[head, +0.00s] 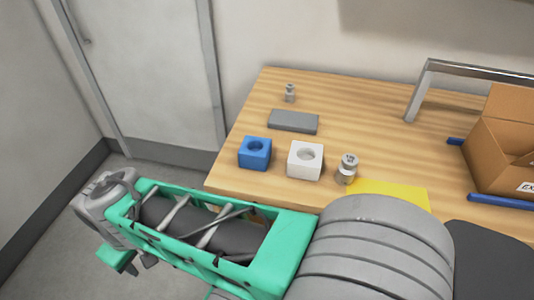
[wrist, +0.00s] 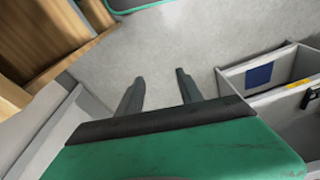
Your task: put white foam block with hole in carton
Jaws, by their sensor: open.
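The white foam block with a hole (head: 294,167) stands on the wooden table in the head view, near the front edge. The hole is in its top face. The brown carton (head: 489,158) is at the right edge of the head view, with its flaps up and part of it cut off. My gripper (wrist: 160,86) is open and empty in the wrist view, pointing over the grey floor. It is away from the block and the carton, and neither shows in the wrist view.
A blue block with a hole (head: 254,153) is left of the white one, and a metal weight (head: 346,169) right of it. A grey slab (head: 293,122), small weight (head: 290,93) and yellow sheet (head: 390,193) also lie on the table (head: 380,125). A metal frame (head: 420,90) stands behind.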

